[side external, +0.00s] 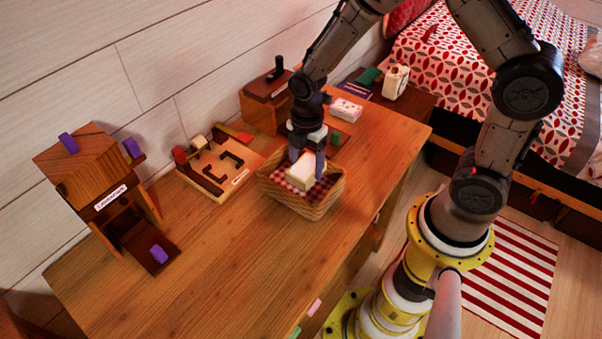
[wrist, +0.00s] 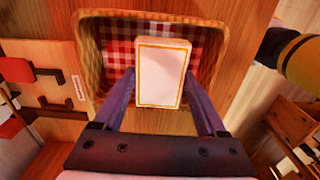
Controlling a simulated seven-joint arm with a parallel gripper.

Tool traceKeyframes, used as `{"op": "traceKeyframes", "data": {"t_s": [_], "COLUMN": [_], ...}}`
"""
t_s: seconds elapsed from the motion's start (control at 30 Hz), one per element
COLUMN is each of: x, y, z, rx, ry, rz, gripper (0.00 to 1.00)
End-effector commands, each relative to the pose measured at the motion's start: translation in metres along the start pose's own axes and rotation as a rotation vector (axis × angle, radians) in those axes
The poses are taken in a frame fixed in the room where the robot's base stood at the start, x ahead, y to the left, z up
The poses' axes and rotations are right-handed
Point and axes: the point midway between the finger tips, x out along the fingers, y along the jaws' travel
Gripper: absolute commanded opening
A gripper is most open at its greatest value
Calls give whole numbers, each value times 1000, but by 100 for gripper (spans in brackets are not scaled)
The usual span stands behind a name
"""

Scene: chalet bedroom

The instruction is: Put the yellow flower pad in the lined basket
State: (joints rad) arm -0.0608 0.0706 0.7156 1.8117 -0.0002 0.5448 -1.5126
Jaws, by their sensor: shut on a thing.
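My gripper (side external: 305,158) points down over the wicker basket (side external: 318,208), which has a red-and-white checked lining. It is shut on a pale, block-shaped pad with a thin yellow border (wrist: 161,72), held between the two fingers; the pad also shows in the side view (side external: 301,172). No flower can be made out on its visible face. The pad is at the basket's opening, and in the wrist view it covers part of the lining and the near rim (wrist: 88,62). I cannot tell whether it touches the lining.
A pad with a reddish pattern (side external: 346,109) and a small green block (side external: 336,138) lie behind the basket. A wooden maze board (side external: 222,168) stands to its left, and a wooden box labelled Lindbrook (side external: 85,175) farther left.

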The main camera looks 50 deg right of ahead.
Motion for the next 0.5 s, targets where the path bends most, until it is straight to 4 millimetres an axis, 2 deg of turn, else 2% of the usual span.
{"op": "traceKeyframes", "data": {"t_s": [0.27, 0.5], "x": [16, 45], "y": [13, 14], "z": [-1, -1], "rx": [0, 0], "ry": [0, 0], "rz": [0, -2], "gripper": [18, 18]}}
